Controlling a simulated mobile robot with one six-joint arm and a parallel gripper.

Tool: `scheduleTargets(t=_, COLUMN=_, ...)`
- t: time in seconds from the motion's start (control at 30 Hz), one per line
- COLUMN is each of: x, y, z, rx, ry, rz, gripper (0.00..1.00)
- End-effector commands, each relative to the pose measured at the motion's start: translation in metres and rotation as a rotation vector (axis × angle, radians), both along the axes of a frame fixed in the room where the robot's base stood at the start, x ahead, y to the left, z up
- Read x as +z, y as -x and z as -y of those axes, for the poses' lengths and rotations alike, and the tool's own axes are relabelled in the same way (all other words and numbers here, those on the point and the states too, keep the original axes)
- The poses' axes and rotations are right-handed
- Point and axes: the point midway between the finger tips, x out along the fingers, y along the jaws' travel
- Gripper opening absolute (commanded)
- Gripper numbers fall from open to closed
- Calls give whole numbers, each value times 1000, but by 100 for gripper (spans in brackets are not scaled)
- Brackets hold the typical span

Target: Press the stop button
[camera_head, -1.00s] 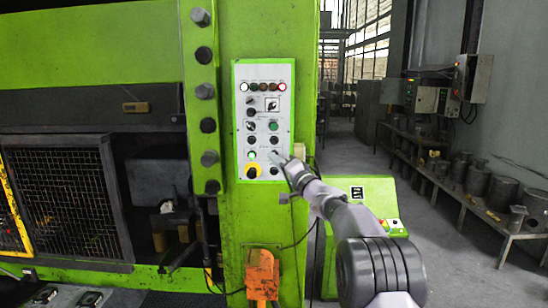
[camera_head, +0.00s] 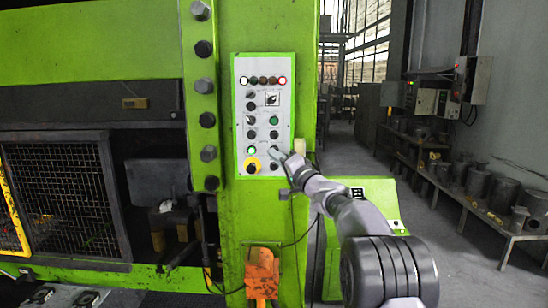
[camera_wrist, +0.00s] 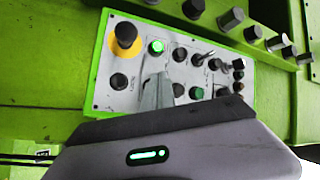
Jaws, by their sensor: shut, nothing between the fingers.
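The grey control panel (camera_head: 262,100) is on the green press column. It carries a black mushroom button on a yellow ring (camera_head: 252,166) at lower left, a lit green button (camera_head: 252,150) above it and several black buttons. The yellow-ringed button (camera_wrist: 125,36) and lit green button (camera_wrist: 156,47) are also in the wrist view. I cannot read which button is labelled stop. My gripper (camera_head: 282,156) is shut and empty at the panel's lower right. In the wrist view its fingers (camera_wrist: 158,92) overlap the panel and hide part of the lower button row. Contact cannot be told.
Large bolts (camera_head: 207,120) protrude from the column left of the panel. An orange box (camera_head: 261,273) with a cable is below. A low green cabinet (camera_head: 362,200) stands behind my arm. A bench with metal parts (camera_head: 470,185) lines the right wall, with open floor beside it.

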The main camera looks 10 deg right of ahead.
Motion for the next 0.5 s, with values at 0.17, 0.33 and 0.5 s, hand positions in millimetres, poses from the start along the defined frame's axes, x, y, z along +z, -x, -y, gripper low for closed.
scheduleTargets(t=0.17, x=1, y=1, z=0, rx=0, ry=0, rz=0, gripper=0)
scheduleTargets(t=0.33, x=-1, y=2, z=-1, rx=0, ry=1, rz=1, gripper=0)
scheduleTargets(t=0.5, x=-4, y=12, z=-3, rx=0, ry=0, rz=1, gripper=0)
